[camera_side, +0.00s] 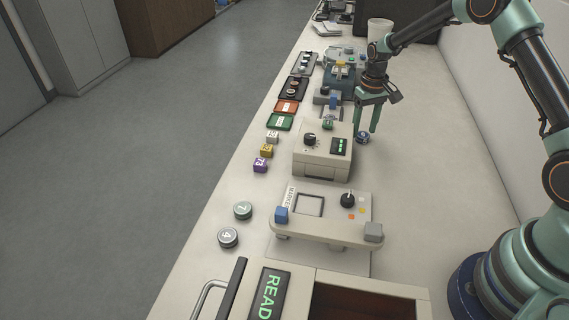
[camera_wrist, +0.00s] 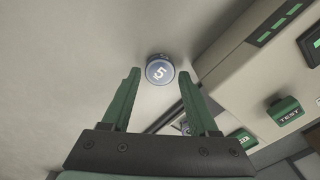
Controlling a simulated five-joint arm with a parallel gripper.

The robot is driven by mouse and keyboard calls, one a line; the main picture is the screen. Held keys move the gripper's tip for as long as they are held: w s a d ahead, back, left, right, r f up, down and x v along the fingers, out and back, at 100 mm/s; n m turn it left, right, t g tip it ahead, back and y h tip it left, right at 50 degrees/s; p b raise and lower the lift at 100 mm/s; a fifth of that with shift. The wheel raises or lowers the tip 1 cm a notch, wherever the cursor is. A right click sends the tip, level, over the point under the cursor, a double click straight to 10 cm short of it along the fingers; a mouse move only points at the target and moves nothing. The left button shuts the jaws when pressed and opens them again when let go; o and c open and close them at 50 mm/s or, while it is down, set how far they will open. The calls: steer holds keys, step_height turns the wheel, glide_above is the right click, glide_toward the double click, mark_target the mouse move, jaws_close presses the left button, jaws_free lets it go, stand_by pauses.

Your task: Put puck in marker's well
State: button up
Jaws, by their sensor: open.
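A blue puck (camera_wrist: 160,71) marked 5 lies on the bench beside the beige box; in the side view it shows below my gripper (camera_side: 362,138). My gripper (camera_wrist: 158,76) is open, its two green fingers pointing down at the bench. In the wrist view the puck appears between and just beyond the fingertips, and the gripper holds nothing. The marker (camera_side: 330,232) is a beige unit with a square-framed well (camera_side: 309,205) at its left; the well looks empty. A green-grey puck (camera_side: 243,210) and a grey puck (camera_side: 228,237) marked 4 lie left of the marker.
White, yellow and purple cubes (camera_side: 266,151) sit along the left edge. Trays and devices stand farther back. A READY display unit (camera_side: 270,295) is in front.

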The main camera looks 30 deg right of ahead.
mark_target(363, 135)
step_height(363, 135, up, 11)
steer(key=s+a+r+t, duration=0.2)
steer(key=s+a+r, duration=0.45)
steer(key=r, duration=0.35)
steer(key=s+a+r+n+t, duration=0.1)
steer(key=s+a, duration=0.1)
steer(key=s, duration=0.5)
steer(key=s+a+r+n+t, duration=0.1)
steer(key=s+a+t, duration=0.1)
steer(key=s, duration=0.4)
steer(key=shift+s+a+r+t, duration=0.3)
steer(key=shift+s+a, duration=0.1)
steer(key=shift+a, duration=0.45)
steer(key=o, duration=0.4)
steer(key=shift+s+a+f, duration=0.1)
steer(key=shift+s+f, duration=0.15)
